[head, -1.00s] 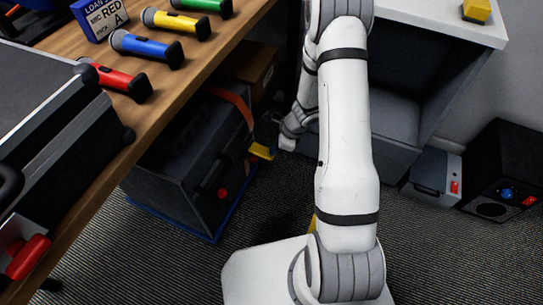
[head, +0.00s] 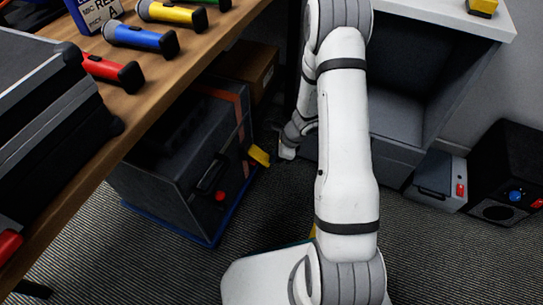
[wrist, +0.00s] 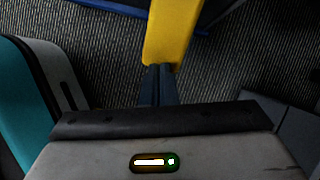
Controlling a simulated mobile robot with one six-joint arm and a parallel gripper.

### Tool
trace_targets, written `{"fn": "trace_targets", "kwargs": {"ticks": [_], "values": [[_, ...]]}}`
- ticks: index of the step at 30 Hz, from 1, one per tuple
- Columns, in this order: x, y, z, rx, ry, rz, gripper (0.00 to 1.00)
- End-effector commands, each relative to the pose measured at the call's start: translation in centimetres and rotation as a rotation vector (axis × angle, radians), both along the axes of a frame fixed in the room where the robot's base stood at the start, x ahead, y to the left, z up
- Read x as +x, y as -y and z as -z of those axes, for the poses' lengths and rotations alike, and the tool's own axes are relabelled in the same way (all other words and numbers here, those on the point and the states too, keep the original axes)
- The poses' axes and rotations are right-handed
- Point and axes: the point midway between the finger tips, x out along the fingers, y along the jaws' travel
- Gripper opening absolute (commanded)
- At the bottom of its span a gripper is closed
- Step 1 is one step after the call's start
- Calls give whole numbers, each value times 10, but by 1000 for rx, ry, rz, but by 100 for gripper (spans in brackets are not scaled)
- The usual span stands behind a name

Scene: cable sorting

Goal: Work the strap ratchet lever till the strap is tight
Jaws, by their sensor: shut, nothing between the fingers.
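The yellow lever (head: 259,155) sticks out from the right side of a dark case (head: 165,165) under the table. An orange strap (head: 238,95) runs over the case's upper edge. My gripper (head: 284,157) is just right of the lever, low near the floor. In the wrist view the lever (wrist: 172,35) runs down from the top edge, its end at the dark fingertips of my gripper (wrist: 158,70). The fingers are together with nothing between them. They look to be touching or very near the lever's end; I cannot tell which. The ratchet body is not clear.
A cardboard box (head: 245,68) stands behind the case. A grey cabinet (head: 440,22), a grey box (head: 437,180) and a black speaker (head: 510,175) stand right.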

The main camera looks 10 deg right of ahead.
Motion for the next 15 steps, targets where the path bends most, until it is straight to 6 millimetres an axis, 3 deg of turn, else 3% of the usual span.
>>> {"fn": "trace_targets", "kwargs": {"ticks": [4,10,15], "values": [[-1,4,-2,0,-1,0,0],[-7,27,-11,-1,-1,2,0],[-8,29,-10,0,-1,0,0]]}}
